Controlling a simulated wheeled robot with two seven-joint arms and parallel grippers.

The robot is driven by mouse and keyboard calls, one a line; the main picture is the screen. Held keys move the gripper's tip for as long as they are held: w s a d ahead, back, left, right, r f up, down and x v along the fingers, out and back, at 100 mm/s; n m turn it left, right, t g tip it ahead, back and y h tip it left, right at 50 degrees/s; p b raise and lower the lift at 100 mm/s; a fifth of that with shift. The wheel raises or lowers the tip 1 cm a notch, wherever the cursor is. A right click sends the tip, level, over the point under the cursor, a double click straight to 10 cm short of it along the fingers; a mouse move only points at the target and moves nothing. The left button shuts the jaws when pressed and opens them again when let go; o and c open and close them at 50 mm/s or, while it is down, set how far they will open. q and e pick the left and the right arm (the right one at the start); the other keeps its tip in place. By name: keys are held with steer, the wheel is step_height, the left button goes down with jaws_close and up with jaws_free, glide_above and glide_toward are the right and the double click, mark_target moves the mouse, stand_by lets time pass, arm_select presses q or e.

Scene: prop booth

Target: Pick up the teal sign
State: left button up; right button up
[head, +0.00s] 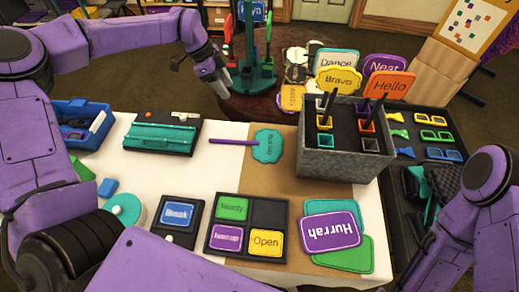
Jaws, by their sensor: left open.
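The teal sign (268,146) lies flat on the brown mat, with its purple stick (232,142) reaching left onto the white table. Its lettering is too small to read for certain. My left gripper (223,94) is open and empty, pointing down beyond the table's far edge, up and left of the sign. It does not touch the sign. My right arm comes in at the lower right, but its gripper does not show.
A grey box (342,163) with upright signs stands right of the teal sign. A teal device (160,136) lies to the left. A black tray (270,213) and a purple Hurrah sign (331,232) lie nearer me. A green rack (252,75) stands behind the table.

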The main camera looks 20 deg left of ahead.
arm_select(q)
steer(key=b, duration=1.4)
glide_toward(245, 141)
step_height(245, 141, up, 3)
steer(key=b+x, duration=0.2)
steer(key=x, duration=0.1)
steer(key=b+x, duration=0.3)
steer(key=x, duration=0.1)
steer(key=a+b+x, duration=0.1)
steer(key=b+x, duration=0.2)
steer(key=shift+s+f, duration=0.35)
steer(key=shift+f, duration=0.25)
steer(key=shift+w+d+f, duration=0.1)
steer(key=shift+d, duration=0.05)
jaws_close()
